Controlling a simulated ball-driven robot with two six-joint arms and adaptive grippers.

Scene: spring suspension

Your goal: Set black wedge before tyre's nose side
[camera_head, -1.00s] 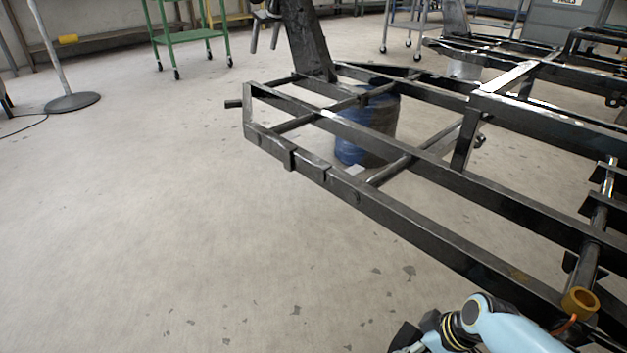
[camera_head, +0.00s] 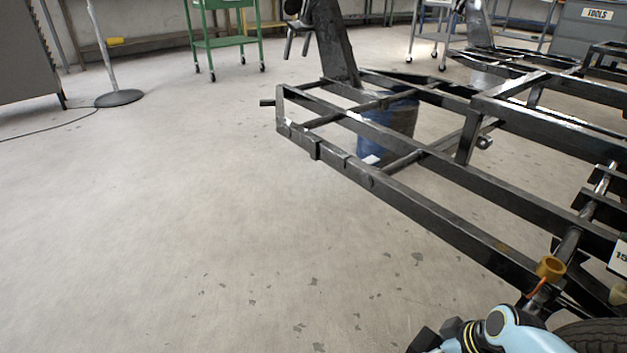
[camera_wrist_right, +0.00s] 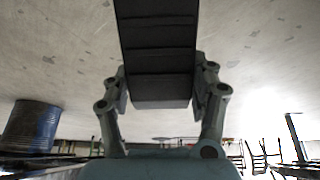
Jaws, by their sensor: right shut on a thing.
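The black wedge (camera_wrist_right: 156,50) is a dark ribbed block in the right wrist view. My right gripper (camera_wrist_right: 160,92) is shut on it, one finger on each side, and the floor shows behind it. In the head view my right gripper (camera_head: 425,342) is at the bottom edge, partly cut off, with a dark shape at its end. The tyre (camera_head: 597,337) shows only as a dark treaded arc in the bottom right corner, right of my right arm. Most of it is out of frame. My left gripper is not in view.
A black metal frame (camera_head: 440,172) runs across the right side, close to my right arm. A blue barrel (camera_head: 390,125) stands behind its rails. A green cart (camera_head: 225,43) and a stand base (camera_head: 119,98) are at the back left. The floor at left and centre is clear.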

